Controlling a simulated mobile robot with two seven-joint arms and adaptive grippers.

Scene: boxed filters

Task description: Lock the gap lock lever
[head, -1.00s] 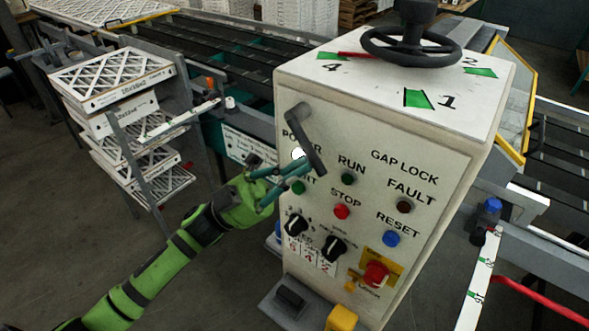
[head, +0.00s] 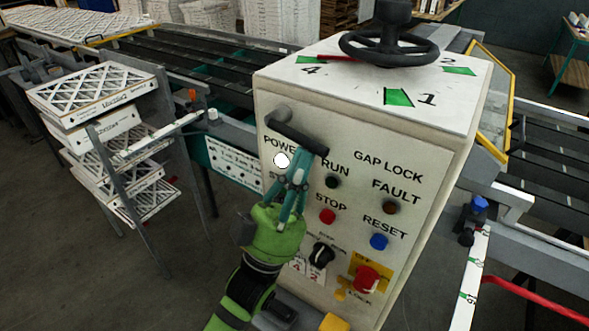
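The gap lock lever (head: 298,134) is a dark grey handle at the upper left of the white control box's front face (head: 400,165). It slopes gently down to the right from its pivot, above the POWER and RUN labels. My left gripper (head: 306,158) has teal fingers and reaches up from below, its fingertips at the underside of the lever's free end. The fingers look close together, but whether they grip the lever or only touch it is unclear. My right gripper is out of view.
A black handwheel (head: 390,47) stands on top of the box. Stacked boxed filters (head: 95,90) stand at the left. A conveyor (head: 190,55) runs behind.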

